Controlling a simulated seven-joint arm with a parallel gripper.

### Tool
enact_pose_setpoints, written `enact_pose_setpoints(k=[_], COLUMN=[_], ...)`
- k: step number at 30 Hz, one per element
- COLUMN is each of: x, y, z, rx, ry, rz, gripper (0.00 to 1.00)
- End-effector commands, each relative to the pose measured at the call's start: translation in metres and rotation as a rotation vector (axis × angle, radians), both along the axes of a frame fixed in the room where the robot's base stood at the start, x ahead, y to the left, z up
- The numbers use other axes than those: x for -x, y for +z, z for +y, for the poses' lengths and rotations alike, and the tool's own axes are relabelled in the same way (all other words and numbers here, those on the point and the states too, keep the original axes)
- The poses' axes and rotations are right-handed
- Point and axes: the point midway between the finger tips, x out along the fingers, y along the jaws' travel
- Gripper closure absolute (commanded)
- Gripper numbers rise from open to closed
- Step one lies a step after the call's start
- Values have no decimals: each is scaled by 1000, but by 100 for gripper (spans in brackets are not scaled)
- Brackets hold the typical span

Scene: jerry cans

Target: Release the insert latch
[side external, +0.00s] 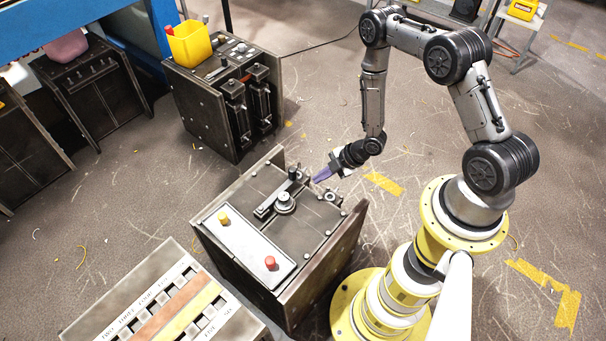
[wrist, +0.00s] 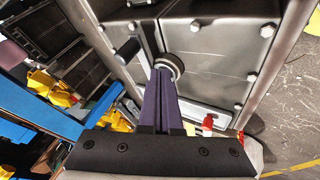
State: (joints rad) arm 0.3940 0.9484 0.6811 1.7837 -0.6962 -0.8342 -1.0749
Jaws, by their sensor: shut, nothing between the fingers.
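The latch is a dark lever bar (side external: 266,210) with a round metal pivot (side external: 285,203) on top of a dark metal box (side external: 320,215). An upright handle (side external: 292,173) stands at its far end. In the wrist view the handle (wrist: 128,50) is at upper left and the pivot (wrist: 168,66) is just beyond my fingertips. My gripper (side external: 320,175), with purple fingers, is above the box's right side, beside the handle end. In the wrist view its fingers (wrist: 162,85) are together and empty. They cover part of the lever, and I cannot tell whether they touch it.
A white panel with a yellow button (side external: 223,218) and a red button (side external: 270,262) lies on the box's front part. A small valve-like fitting (side external: 331,195) sits near its right edge. A labelled rack (side external: 170,300) stands front left; another dark unit (side external: 225,95) with a yellow bin stands behind.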

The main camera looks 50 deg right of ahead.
Motion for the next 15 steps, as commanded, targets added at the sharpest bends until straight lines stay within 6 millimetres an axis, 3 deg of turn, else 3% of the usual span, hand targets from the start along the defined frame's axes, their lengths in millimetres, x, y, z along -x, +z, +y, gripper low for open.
enact_pose_setpoints(k=[7,15], x=[-23,-57], y=[-37,-34], z=[14,8], rx=[-1,0], ry=[3,0], rz=[0,-2], gripper=[100,100])
